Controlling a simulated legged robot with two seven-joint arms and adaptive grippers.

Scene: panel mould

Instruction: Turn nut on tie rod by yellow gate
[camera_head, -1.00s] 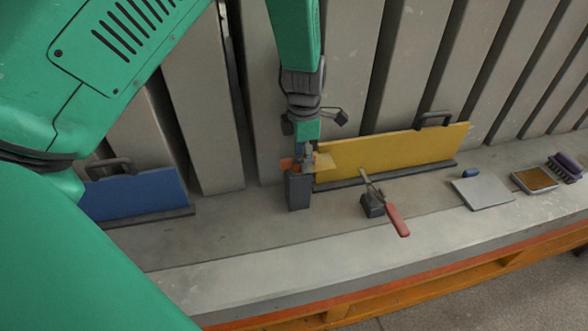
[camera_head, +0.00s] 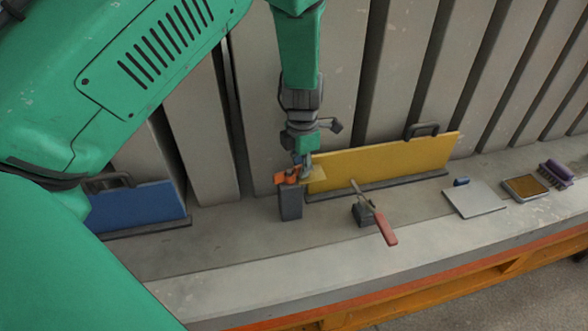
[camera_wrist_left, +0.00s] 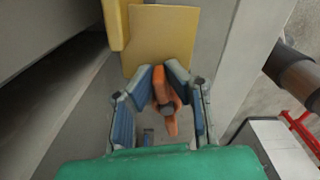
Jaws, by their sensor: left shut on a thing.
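The yellow gate (camera_head: 385,163) stands upright on the ledge and has a dark handle on its top edge. An orange nut with wings (camera_head: 288,178) sits at the gate's left end, above a dark grey block (camera_head: 290,203). In the left wrist view the orange nut (camera_wrist_left: 170,122) lies between blue finger pads, with a grey round end at its middle. My left gripper (camera_head: 303,163) reaches down from above and is shut on the nut. The tie rod is mostly hidden behind the nut and gripper. My right gripper is not in view.
A red-handled clamp (camera_head: 386,228) stands in front of the yellow gate. A blue gate (camera_head: 137,208) is at left. A grey plate (camera_head: 475,199), a tray (camera_head: 525,187) and a purple brush (camera_head: 557,172) lie at right.

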